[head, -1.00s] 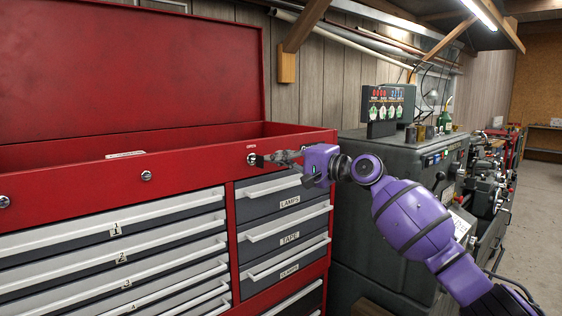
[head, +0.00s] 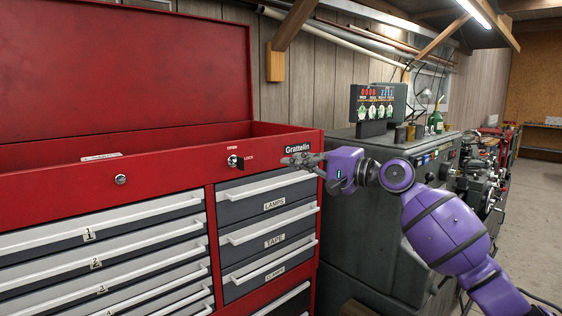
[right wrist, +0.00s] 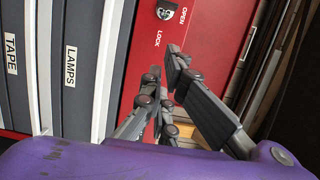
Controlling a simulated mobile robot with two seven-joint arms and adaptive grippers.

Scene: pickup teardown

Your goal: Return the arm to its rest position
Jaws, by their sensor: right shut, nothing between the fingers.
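My right gripper (head: 284,159) is shut and empty, pointing left in front of the red tool chest's (head: 60,183) upper front panel. The chest's round lock (head: 236,161), with OPEN and LOCK labels, is just left of the fingertips, with a gap between them. In the right wrist view the shut fingers (right wrist: 166,75) point toward the red panel, and the lock (right wrist: 166,10) shows at the top edge. The chest's lid (head: 120,70) stands open. My left gripper is not in view.
Grey drawers labelled LAMPS (head: 268,193) and TAPE (head: 268,230) are shut below the gripper. A dark lathe-like machine (head: 380,190) stands right of the chest, close behind my right arm. Open floor (head: 530,230) lies at the far right.

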